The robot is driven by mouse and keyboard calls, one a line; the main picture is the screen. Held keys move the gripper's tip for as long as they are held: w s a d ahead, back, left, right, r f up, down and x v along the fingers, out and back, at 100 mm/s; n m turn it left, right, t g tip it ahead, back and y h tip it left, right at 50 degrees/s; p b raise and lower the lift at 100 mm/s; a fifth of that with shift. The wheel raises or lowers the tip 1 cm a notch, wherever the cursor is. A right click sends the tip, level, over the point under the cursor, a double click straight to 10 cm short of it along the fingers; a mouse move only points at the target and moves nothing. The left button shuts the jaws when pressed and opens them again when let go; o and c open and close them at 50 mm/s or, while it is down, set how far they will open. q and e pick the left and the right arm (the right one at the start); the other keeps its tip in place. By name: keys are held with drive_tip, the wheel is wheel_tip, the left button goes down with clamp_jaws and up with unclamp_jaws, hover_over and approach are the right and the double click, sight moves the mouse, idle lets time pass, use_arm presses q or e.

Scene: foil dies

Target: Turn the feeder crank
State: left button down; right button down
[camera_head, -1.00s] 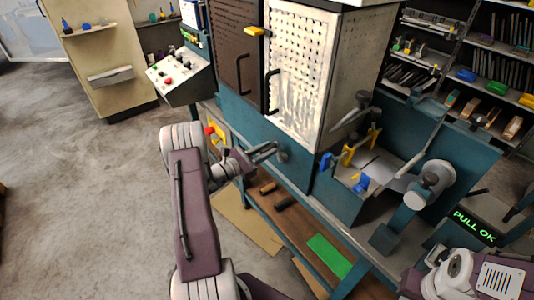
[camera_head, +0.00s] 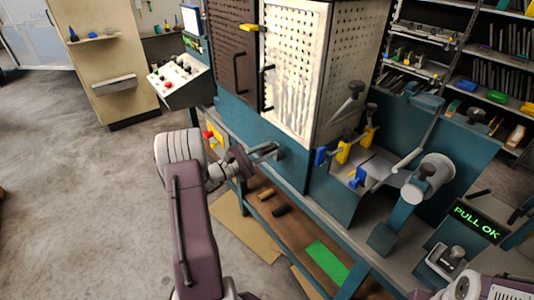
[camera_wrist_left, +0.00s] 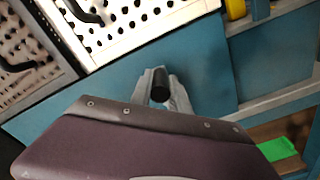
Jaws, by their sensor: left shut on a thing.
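The feeder crank (camera_head: 279,152) appears to be the small grey fitting low on the teal front of the machine, below the pale perforated door. My left gripper (camera_head: 266,153) reaches it from the left and is shut on it. In the left wrist view, the grey fingers (camera_wrist_left: 158,88) are closed around a dark round grip (camera_wrist_left: 160,84) in front of the teal panel. My wrist hides the rest of the crank there. Part of my right arm shows at the lower right, but its fingertips are not visible.
A control box (camera_head: 180,80) stands left of the machine. A lower shelf (camera_head: 300,232) holds a green sheet (camera_head: 328,261). Levers and a grey roller (camera_head: 428,178) stand to the right, near a "PULL OK" display (camera_head: 476,222). The floor at left is clear.

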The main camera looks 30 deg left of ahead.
use_arm(q)
drive_tip(key=c, duration=1.3)
unclamp_jaws()
drive_tip(key=shift+o, duration=0.2)
drive_tip(key=v, duration=0.9)
drive_tip(key=shift+s, duration=0.1)
